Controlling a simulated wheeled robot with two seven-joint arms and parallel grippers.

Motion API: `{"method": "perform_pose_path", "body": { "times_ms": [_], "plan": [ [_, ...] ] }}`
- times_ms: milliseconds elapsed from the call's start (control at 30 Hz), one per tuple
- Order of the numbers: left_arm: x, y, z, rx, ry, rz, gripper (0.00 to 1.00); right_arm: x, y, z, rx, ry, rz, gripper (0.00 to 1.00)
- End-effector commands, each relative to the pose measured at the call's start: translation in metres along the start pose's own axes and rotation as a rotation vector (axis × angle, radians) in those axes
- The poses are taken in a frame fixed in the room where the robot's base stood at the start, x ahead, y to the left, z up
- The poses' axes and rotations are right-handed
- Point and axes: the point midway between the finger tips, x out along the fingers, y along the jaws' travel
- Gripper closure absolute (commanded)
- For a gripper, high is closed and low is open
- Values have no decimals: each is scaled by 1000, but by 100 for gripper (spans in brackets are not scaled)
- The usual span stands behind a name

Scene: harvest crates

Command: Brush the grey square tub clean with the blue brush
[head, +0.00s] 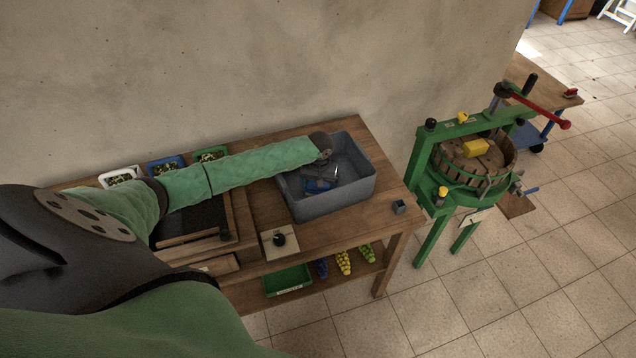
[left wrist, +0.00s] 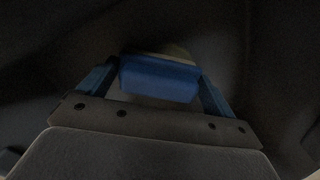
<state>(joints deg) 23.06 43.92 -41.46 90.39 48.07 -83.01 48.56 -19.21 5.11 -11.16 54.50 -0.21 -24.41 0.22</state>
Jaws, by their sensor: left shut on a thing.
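The grey square tub (head: 335,203) stands on the right part of the wooden table. My left arm reaches over its left side, and my left gripper (head: 324,180) is down inside the tub. The gripper is shut on the blue brush (head: 316,186). In the left wrist view the blue brush (left wrist: 158,80) sits between the two blue fingers of the left gripper (left wrist: 160,88), with a pale strip along its far edge. Dark tub walls surround it there. Whether the bristles touch the tub floor cannot be told. My right gripper is not in view.
The wooden table (head: 385,190) carries white, blue and green trays (head: 210,154) at the back left. A small grey cube (head: 399,207) lies right of the tub. A green press (head: 470,165) stands to the right. A shelf below holds a green crate (head: 287,281).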

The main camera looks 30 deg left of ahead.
Motion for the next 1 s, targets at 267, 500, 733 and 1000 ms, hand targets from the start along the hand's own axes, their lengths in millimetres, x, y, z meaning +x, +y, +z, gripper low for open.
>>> {"method": "perform_pose_path", "body": {
  "times_ms": [267,500,733,1000],
  "plan": [
    [0,-8,-12,-2,3,-1,31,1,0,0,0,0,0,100],
    [-1,-16,-24,-1,4,0,31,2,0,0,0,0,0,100],
    [0,-20,-30,-2,4,0,31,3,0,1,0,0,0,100],
    [3,-31,-45,-2,3,0,31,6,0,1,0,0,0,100]
  ]
}}
